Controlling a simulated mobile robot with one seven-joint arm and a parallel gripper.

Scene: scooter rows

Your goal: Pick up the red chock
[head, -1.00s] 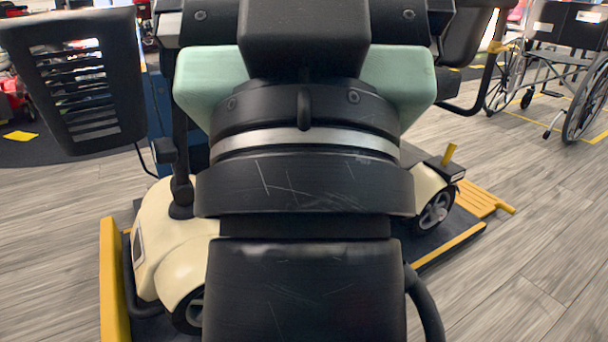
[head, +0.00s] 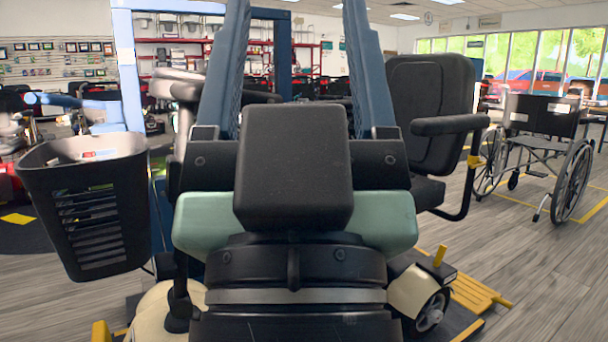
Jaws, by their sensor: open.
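I cannot make out a red chock in the head view; my arm hides much of the middle.
The scooter stands on a dark platform with yellow edging and a yellow slatted ramp (head: 472,294) at right. A wheelchair (head: 535,150) stands further right. A blue frame (head: 130,70) and red shelving (head: 190,42) are behind. Grey floor is clear at lower right.

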